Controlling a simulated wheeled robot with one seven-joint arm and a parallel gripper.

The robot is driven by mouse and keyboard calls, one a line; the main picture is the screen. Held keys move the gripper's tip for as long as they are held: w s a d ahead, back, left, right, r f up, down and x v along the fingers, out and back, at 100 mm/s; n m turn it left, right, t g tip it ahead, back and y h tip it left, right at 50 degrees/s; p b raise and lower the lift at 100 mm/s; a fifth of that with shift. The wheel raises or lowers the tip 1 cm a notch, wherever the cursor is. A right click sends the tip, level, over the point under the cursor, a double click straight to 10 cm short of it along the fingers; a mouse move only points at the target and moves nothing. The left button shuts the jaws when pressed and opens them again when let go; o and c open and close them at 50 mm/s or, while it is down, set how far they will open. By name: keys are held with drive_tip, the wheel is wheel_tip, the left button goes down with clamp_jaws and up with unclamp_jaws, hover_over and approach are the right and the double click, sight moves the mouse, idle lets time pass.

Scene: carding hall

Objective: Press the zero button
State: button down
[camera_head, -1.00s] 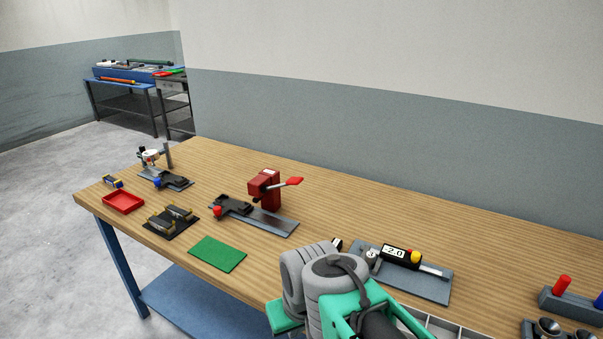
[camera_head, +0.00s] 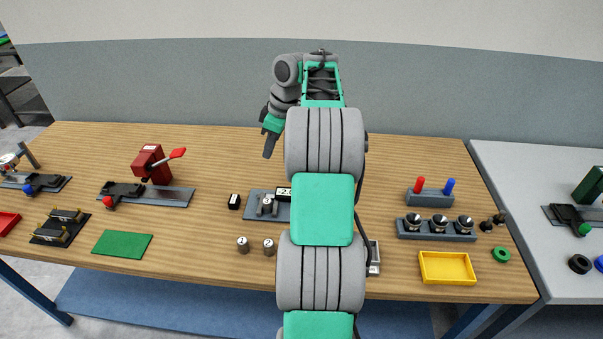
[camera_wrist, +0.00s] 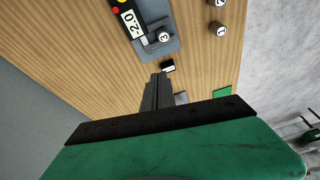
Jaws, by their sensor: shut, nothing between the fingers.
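The gauge with its display (camera_wrist: 131,23) reading -2.0 lies on a grey plate (camera_wrist: 163,50) at the top of the wrist view. A red button (camera_wrist: 115,9) and part of a yellow one sit at its far end, cut by the frame edge; I cannot tell which is the zero button. In the head view my arm hides the buttons, and only part of the display (camera_head: 284,193) shows. My gripper (camera_head: 268,156) is shut and empty, above the table behind the plate. Its fingers (camera_wrist: 158,78) point down, apart from the gauge.
A cylinder marked 3 (camera_wrist: 164,38) stands at the gauge. Two more cylinders (camera_head: 243,245) (camera_head: 268,247) stand in front, and a small black block (camera_head: 234,201) is left of the plate. A red lever press (camera_head: 152,165) stands left; a yellow tray (camera_head: 447,267) lies right.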

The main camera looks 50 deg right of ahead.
drive_tip(key=s+d+f+n+p, duration=0.1)
drive_tip(key=s+d, duration=0.4)
drive_tip(key=d, duration=0.6)
drive_tip(key=shift+s+d+f+n+p, duration=0.3)
drive_tip(key=shift+s+f+n, duration=0.1)
drive_tip(key=shift+f, duration=0.4)
drive_tip(key=b+x, duration=0.3)
drive_tip(key=x, duration=0.1)
drive_tip(key=b+x, duration=0.3)
drive_tip(key=x, duration=0.1)
drive_tip(key=b+x, duration=0.3)
drive_tip(key=x, duration=0.1)
drive_tip(key=shift+s+f, duration=0.2)
drive_tip(key=shift+f, duration=0.25)
drive_tip(key=shift+d+f+b, duration=0.1)
drive_tip(key=shift+f+b, duration=0.2)
drive_tip(key=shift+f, duration=0.25)
drive_tip(key=shift+f, duration=0.1)
